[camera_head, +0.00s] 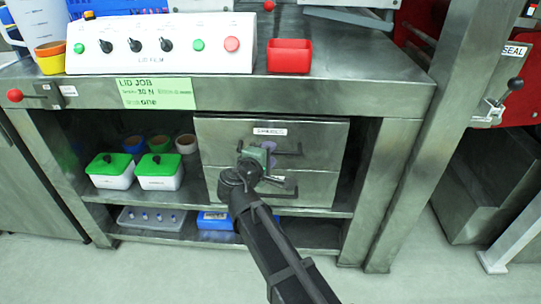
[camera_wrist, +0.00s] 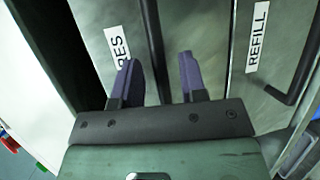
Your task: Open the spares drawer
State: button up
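The spares drawer (camera_head: 225,135) is the upper steel drawer under the bench. It looks shut, and its white label sits near the top of its front. In the wrist view its front (camera_wrist: 105,15) shows with part of the label. Its dark bar handle (camera_wrist: 152,40) runs between my two fingers. The handle also shows in the head view (camera_head: 291,153), partly hidden by my gripper. My gripper (camera_wrist: 158,80) is open, with a purple-grey finger on either side of the bar and visible gaps to it. In the head view my gripper (camera_head: 264,160) is at the drawer front.
A lower drawer labelled REFILL (camera_wrist: 257,35) with its own dark handle (camera_wrist: 297,75) lies just below. Two green-lidded tubs (camera_head: 158,172) stand on the shelf to the left. The bench top (camera_head: 350,75) overhangs the drawers. A bench leg (camera_head: 385,185) stands to the right.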

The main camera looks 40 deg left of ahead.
jog(key=shift+w+a+f, duration=0.1)
jog(key=shift+w, duration=0.6)
grip_shut()
